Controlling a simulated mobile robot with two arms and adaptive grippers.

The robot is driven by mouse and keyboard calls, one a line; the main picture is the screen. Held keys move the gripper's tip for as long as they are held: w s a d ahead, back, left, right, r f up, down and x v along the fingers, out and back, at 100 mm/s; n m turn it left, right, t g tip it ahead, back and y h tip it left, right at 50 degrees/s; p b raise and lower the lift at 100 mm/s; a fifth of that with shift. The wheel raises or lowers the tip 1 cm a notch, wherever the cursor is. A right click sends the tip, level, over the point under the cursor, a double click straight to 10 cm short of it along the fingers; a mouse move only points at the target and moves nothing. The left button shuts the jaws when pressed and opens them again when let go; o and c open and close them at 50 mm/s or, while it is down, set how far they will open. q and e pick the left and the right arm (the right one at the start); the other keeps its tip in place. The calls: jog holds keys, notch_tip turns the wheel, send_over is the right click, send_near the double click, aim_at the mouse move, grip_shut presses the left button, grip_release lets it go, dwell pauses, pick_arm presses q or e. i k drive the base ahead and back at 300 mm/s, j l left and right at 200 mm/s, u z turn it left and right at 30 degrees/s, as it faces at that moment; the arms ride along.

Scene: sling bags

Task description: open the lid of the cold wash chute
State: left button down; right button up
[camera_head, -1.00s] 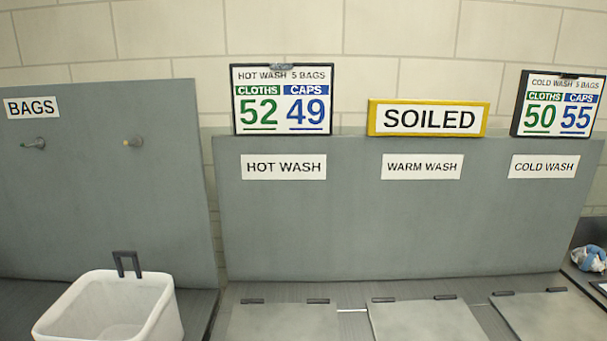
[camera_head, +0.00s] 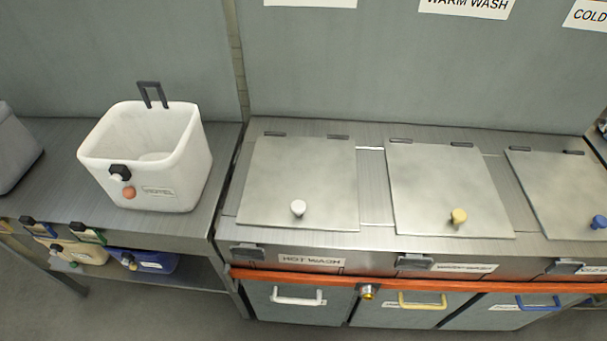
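The cold wash chute lid (camera_head: 560,190) is a flat grey metal plate at the right of the counter. It lies shut, with hinges along its back edge and a blue knob (camera_head: 599,221) near its front. Its right side is cut off by the picture edge. The cold wash sign (camera_head: 588,15) on the back panel above is partly cut off. Neither of my grippers is in view.
The warm wash lid (camera_head: 445,190) with a yellow knob and the hot wash lid (camera_head: 300,185) with a white knob lie shut to the left. An orange rail (camera_head: 400,283) runs along the front. A white bin (camera_head: 150,160) stands on the left table.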

aim_at(567, 192)
jog(key=z, duration=1.6)
